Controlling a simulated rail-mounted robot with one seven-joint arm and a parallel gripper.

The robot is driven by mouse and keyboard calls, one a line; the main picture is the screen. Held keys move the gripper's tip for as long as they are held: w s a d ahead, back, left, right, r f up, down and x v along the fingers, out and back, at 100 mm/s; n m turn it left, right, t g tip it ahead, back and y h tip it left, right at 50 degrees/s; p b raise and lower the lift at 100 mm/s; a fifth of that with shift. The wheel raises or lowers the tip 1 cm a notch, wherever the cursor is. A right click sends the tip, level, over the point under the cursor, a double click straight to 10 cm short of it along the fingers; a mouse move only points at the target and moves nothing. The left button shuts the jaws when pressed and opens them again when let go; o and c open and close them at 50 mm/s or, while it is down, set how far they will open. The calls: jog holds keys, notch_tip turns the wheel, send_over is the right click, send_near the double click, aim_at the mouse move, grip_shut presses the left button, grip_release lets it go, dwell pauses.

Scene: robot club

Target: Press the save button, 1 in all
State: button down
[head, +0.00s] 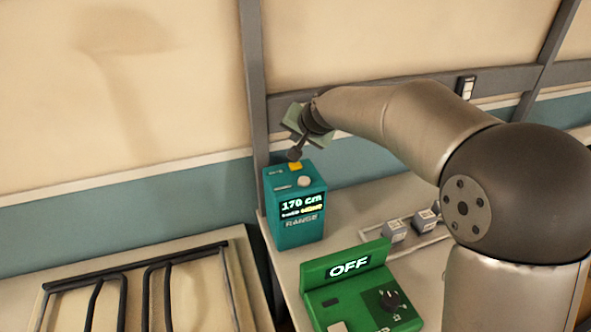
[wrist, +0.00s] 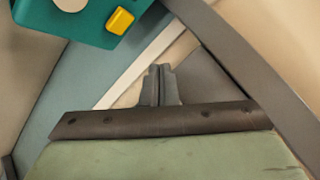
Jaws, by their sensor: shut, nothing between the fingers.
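A teal box (head: 297,229) stands on the table, with a display reading "170 cm" and the word RANGE below it. Its top carries a yellow square button (head: 295,167) and a pale round button (head: 304,181). Small labels sit beside the buttons, too small to read, so I cannot tell which is save. My gripper (head: 295,155) is shut and empty, its tip close above the yellow button in the head view. In the wrist view, my shut fingers (wrist: 160,84) show apart from the yellow button (wrist: 121,20), which is at the upper left. Contact is not visible.
A green device (head: 346,290) reading OFF, with a dark knob, stands in front right of the teal box. Small grey blocks (head: 394,231) lie behind it. A dark wire rack (head: 130,262) is at left. A grey post (head: 253,90) rises behind the box.

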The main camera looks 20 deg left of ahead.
aim_at(297, 167)
jog(key=shift+f+b, duration=1.8)
jog(key=shift+f, duration=1)
jog(key=shift+f, duration=0.1)
jog(key=shift+f+b, duration=0.3)
jog(key=shift+b, duration=0.1)
jog(key=shift+f+b, duration=0.45)
jog(key=shift+f, duration=0.1)
jog(key=shift+r, duration=0.15)
jog(key=shift+r+p, duration=0.65)
jog(key=shift+r, duration=0.15)
jog(key=shift+r+p, duration=1.85)
jog(key=shift+r, duration=0.75)
